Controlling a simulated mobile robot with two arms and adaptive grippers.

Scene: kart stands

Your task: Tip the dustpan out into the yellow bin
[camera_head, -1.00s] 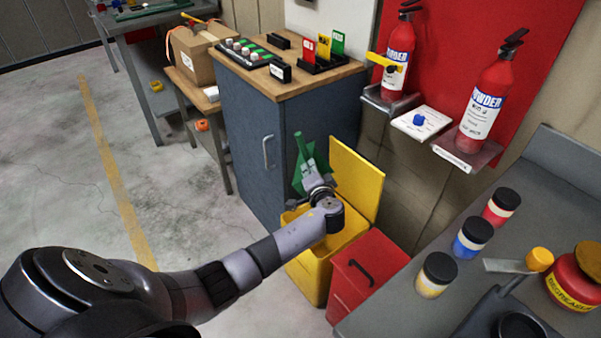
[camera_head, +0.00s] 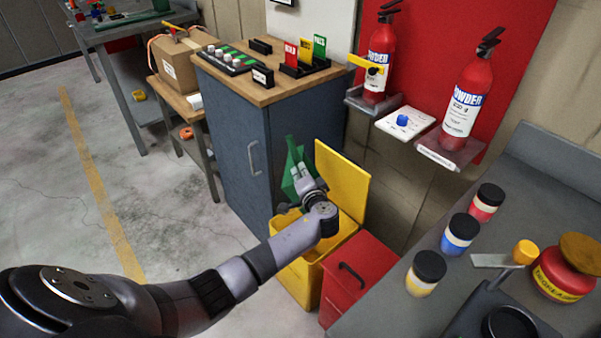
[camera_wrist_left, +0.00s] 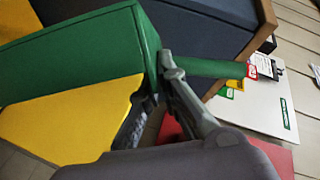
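The green dustpan (camera_head: 289,184) is above the yellow bin (camera_head: 300,285), at its back left, beside the blue cabinet. It is steeply tilted, and my gripper partly covers it. My left gripper (camera_head: 302,182) is over the bin. In the left wrist view the dustpan (camera_wrist_left: 75,48) fills the upper left, and the gripper's fingers (camera_wrist_left: 155,88) are closed around the base of its handle (camera_wrist_left: 215,68). The bin's yellow lid (camera_head: 343,186) stands open at the back. The inside of the dustpan and the bin's floor are hidden. My right gripper is not in view.
The blue cabinet (camera_head: 235,145) is close on the left. A grey bench (camera_head: 400,312) with several jars is at the right. The floor at the left is clear.

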